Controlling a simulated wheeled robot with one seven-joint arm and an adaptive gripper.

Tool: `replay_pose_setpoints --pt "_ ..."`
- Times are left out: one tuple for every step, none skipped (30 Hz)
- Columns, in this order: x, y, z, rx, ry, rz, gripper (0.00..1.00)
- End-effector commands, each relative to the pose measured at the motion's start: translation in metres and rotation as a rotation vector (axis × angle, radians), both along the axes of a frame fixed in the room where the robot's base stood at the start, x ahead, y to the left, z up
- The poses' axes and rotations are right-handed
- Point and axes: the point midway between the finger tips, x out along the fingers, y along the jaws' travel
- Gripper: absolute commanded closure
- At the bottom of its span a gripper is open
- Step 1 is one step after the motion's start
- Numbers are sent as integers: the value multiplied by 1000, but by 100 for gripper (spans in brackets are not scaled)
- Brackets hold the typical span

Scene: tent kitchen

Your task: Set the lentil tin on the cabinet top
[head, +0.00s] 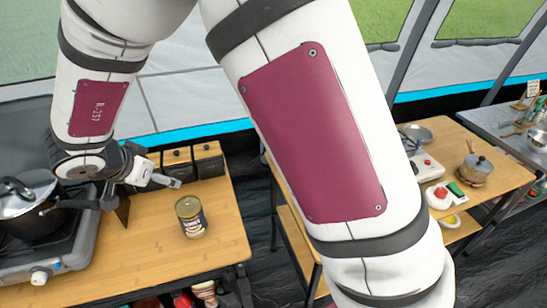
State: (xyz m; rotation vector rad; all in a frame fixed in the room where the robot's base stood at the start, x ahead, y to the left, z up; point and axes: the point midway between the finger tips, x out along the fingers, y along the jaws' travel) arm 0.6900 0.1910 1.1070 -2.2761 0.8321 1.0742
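My gripper (146,195) is to the left of the tin, low over the same top. Its fingers look spread apart with nothing between them, and a gap shows between them and the tin. I cannot tell for sure which surface is the cabinet top.
A stove (60,255) with a lidded pot (28,205) is left of my gripper. Dark boxes with wooden lids (178,162) stand behind the tin. My arm hides the middle. A wooden table (492,205) at right holds a small pot (477,168) and food.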

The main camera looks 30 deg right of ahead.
Motion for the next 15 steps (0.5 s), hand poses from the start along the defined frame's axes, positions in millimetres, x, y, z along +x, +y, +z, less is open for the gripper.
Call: replay_pose_setpoints --pt "15 -3 28 35 -81 42 19" --pt "23 -3 44 60 -130 79 19" --pt "32 -3 68 91 -195 131 19" --pt "37 -3 85 112 -239 175 19" --pt "40 -3 103 130 -279 219 19" --pt "41 -3 124 154 -324 280 19" --pt "40 -3 140 168 -353 324 19" --pt "37 -3 154 180 -376 370 19" --pt "31 -4 172 192 -402 431 19" --pt "25 -5 183 199 -414 476 19" --pt "18 -6 193 202 -422 521 19" --pt "6 -9 205 203 -427 579 19" --pt "-4 -11 212 201 -423 621 19" --pt "-15 -15 218 196 -416 659 19" --pt "-31 -20 224 188 -400 708 19"
